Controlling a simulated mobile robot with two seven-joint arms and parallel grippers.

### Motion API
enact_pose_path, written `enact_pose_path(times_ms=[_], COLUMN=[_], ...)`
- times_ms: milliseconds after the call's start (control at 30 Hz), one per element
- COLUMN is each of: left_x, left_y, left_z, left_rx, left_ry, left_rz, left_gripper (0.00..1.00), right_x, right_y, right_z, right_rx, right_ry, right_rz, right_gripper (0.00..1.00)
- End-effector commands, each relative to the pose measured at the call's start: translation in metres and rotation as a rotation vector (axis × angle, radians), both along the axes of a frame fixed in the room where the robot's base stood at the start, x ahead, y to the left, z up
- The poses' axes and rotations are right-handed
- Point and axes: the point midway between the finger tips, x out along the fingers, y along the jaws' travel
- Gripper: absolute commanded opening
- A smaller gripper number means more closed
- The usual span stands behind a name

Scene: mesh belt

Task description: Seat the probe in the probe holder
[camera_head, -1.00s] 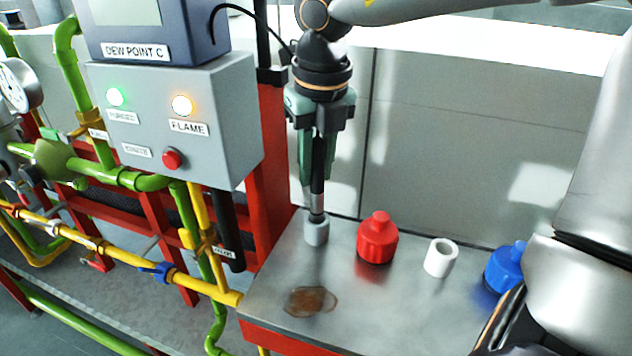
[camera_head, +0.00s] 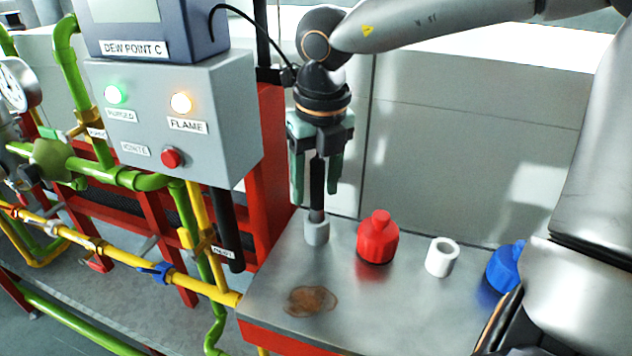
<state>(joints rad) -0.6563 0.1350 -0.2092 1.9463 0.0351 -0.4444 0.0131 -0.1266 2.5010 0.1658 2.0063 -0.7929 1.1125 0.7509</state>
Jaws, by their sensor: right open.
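The probe (camera_head: 317,187) is a dark upright rod with a metallic lower end. Its lower end stands in the grey cylindrical probe holder (camera_head: 316,233) on the metal bench top. How deep it sits inside the holder is hidden. My right gripper (camera_head: 315,193) points down over the probe, with its green fingers open and apart on either side of the rod. The probe's top is hidden behind the gripper body. My left gripper is not in view.
On the bench (camera_head: 390,305), right of the holder, stand a red bottle (camera_head: 377,240), a white cup-like cylinder (camera_head: 441,257) and a blue object (camera_head: 507,267) partly hidden by my arm. A brown stain (camera_head: 311,300) lies in front. A grey control box (camera_head: 180,120) and pipes fill the left.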

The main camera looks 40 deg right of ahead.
Motion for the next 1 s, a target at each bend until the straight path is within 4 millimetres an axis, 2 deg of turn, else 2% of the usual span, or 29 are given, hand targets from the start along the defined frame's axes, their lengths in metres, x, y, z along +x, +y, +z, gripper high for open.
enact_pose_path(times_ms=[267,700,833,1000], left_x=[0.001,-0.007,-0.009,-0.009], left_y=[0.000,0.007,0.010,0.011], left_z=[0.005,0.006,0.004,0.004], left_rx=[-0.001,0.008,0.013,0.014], left_ry=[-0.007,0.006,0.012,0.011], left_rz=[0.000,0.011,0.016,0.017], left_gripper=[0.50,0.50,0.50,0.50], right_x=[0.000,-0.010,-0.012,-0.014], right_y=[0.000,0.003,0.004,0.004], right_z=[0.010,0.099,0.114,0.122], right_rx=[-0.001,-0.001,-0.002,-0.001], right_ry=[-0.004,-0.004,-0.003,0.000], right_rz=[0.000,-0.001,-0.002,0.000], right_gripper=[0.56,0.56,0.56,0.56])
